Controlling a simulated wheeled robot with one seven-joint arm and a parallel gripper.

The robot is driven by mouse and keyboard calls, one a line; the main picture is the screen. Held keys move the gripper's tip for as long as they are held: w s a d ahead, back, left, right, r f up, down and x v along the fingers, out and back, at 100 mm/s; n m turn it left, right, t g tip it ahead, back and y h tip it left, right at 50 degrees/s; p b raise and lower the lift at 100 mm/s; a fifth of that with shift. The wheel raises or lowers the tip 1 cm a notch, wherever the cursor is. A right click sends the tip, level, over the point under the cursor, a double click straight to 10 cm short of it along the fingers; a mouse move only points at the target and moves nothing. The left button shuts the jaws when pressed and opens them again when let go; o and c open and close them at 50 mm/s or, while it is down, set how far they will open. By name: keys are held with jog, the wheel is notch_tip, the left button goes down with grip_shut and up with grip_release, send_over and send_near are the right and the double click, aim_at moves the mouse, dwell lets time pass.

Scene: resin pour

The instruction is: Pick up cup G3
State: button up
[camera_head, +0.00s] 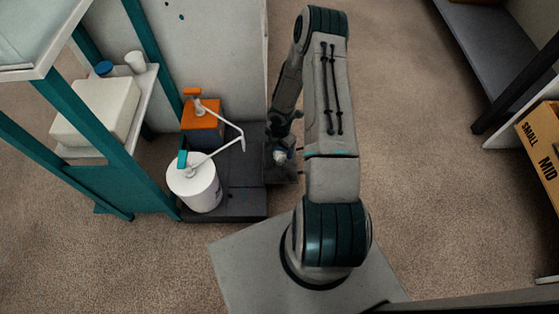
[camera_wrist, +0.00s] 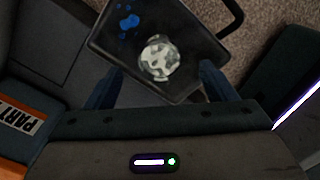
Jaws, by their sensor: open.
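A small round whitish cup (camera_wrist: 158,58) stands on a dark tray (camera_wrist: 190,85) in the wrist view, seen from above with mottled grey-white inside. I cannot read a label on it, so I cannot tell whether it is G3. My gripper (camera_wrist: 160,82) is open, with one dark finger to the left of the cup and one to the right, and both look apart from it. In the head view a small pale spot (camera_head: 280,157), perhaps the cup, shows beside my gripper, which is mostly hidden by my arm.
Blue spots (camera_wrist: 129,22) mark the tray. An orange-topped pump container (camera_head: 203,120) and a white pump drum (camera_head: 196,188) stand left of my arm on a dark platform (camera_head: 240,205). A shelf with a white box (camera_head: 95,112) is farther left.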

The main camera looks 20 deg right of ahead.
aim_at(280, 156)
jog(key=f+b, duration=0.1)
jog(key=f, duration=0.2)
jog(key=f+b, duration=0.2)
jog(key=f, duration=0.1)
jog(key=shift+s+a+f, duration=0.1)
jog(key=shift+a+f, duration=0.1)
jog(key=shift+f, duration=0.1)
jog(key=c, duration=1)
